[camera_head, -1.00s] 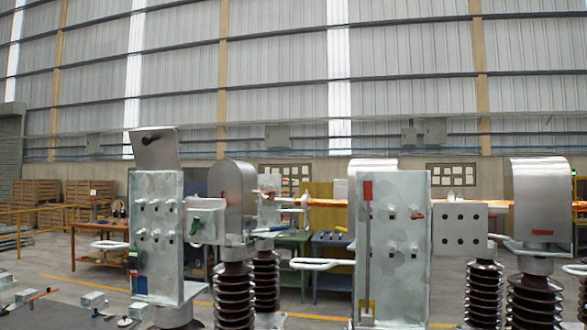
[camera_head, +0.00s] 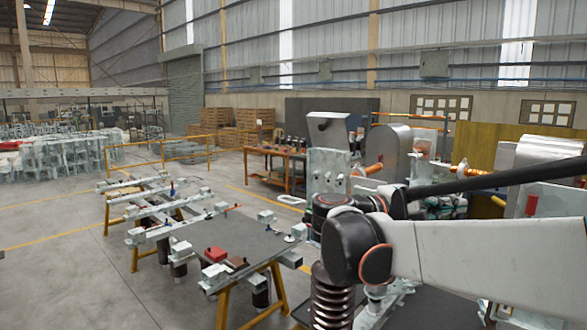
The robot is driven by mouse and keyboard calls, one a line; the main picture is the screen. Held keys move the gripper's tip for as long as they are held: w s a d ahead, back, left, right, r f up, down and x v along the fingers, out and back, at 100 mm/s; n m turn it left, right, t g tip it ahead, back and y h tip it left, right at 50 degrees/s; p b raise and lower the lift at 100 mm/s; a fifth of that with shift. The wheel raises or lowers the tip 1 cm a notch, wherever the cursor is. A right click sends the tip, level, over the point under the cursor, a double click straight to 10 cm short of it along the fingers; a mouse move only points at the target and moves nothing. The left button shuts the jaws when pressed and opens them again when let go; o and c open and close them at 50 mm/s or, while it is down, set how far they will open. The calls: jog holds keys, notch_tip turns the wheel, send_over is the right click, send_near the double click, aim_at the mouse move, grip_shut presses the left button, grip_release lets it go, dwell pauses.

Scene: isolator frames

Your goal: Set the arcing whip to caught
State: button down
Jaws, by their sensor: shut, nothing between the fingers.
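The isolator frames stand at the right, partly behind my arm. A pale metal panel (camera_head: 326,165) with a tilted plate (camera_head: 327,128) on top stands beside a rounded metal hood (camera_head: 390,148). An orange-copper bar (camera_head: 465,172) shows to the right of the hood. A second rounded hood (camera_head: 538,152) is at the right edge, with a red mark (camera_head: 531,205) below it. A dark ribbed insulator (camera_head: 332,303) stands below my arm's black joint. I cannot make out the arcing whip or its position. My gripper does not show.
Wooden crates (camera_head: 250,122) and a wooden bench (camera_head: 272,160) stand behind. The grey floor (camera_head: 60,285) at the left is clear.

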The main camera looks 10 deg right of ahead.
jog(key=s+d+p, duration=0.1)
jog(key=d+p, duration=0.1)
jog(key=d, duration=1)
jog(key=shift+s+d, duration=0.3)
